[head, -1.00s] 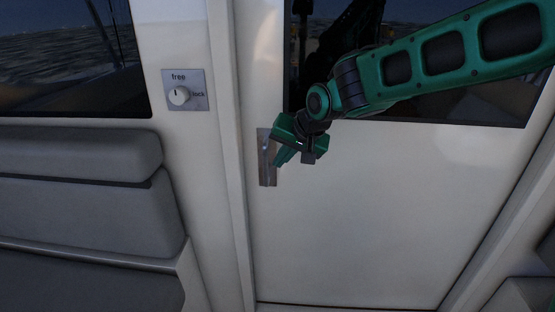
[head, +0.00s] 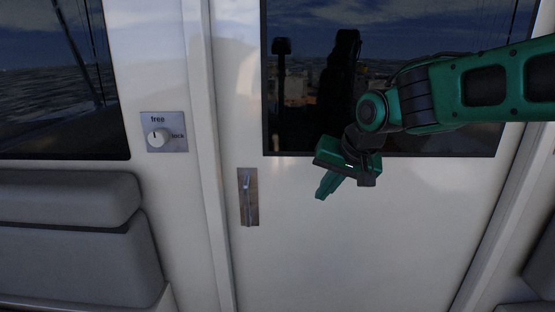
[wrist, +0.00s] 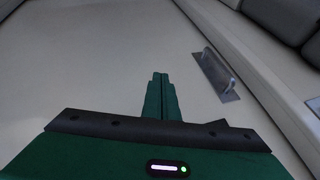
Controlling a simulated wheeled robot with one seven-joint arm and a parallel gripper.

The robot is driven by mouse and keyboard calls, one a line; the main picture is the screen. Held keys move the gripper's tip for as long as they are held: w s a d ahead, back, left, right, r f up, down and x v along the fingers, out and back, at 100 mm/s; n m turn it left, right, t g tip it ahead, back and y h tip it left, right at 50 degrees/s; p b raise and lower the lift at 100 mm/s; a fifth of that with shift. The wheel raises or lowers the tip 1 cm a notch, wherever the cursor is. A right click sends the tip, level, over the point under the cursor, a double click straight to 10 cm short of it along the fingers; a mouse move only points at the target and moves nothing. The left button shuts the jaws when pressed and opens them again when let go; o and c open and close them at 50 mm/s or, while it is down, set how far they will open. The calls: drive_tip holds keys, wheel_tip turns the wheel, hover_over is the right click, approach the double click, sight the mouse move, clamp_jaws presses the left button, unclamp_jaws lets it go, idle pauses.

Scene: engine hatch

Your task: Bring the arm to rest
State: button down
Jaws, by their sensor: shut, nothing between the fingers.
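My gripper (head: 322,190) is green and black and hangs in front of the white door (head: 340,250), to the right of the metal door handle (head: 248,197). The fingers are together with nothing between them, and a gap shows between them and the handle. In the wrist view the shut fingers (wrist: 161,95) point at the pale door surface, and the handle (wrist: 217,76) lies up and to the right of them. My arm comes in from the right edge of the head view, across the door's window.
A knob plate (head: 164,132) marked "free" and "lock" is on the wall left of the door; its pointer is up toward "free". A grey cushioned seat (head: 75,240) stands at lower left. The door window (head: 300,90) is behind my arm. The lower door front is clear.

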drive_tip(key=s+d+f+m+g+h, duration=0.15)
drive_tip(key=s+d, duration=0.35)
drive_tip(key=d, duration=0.5)
drive_tip(key=s+d+f+m+g+h, duration=0.1)
drive_tip(key=s+d+f+h, duration=0.3)
drive_tip(key=d, duration=0.6)
drive_tip(key=s+d+f+g+y, duration=0.1)
drive_tip(key=s+d, duration=0.2)
drive_tip(key=s, duration=0.4)
drive_tip(key=s+d+f+m+g, duration=0.1)
drive_tip(key=s+d+f, duration=0.1)
drive_tip(key=s, duration=0.5)
drive_tip(key=s+d+f+m+g+y, duration=0.1)
drive_tip(key=s+d+f, duration=0.1)
drive_tip(key=s+d, duration=0.2)
drive_tip(key=s, duration=0.3)
drive_tip(key=shift+d+y, duration=0.2)
drive_tip(key=shift+y, duration=0.15)
drive_tip(key=shift+w+f, duration=0.3)
drive_tip(key=shift+w, duration=0.3)
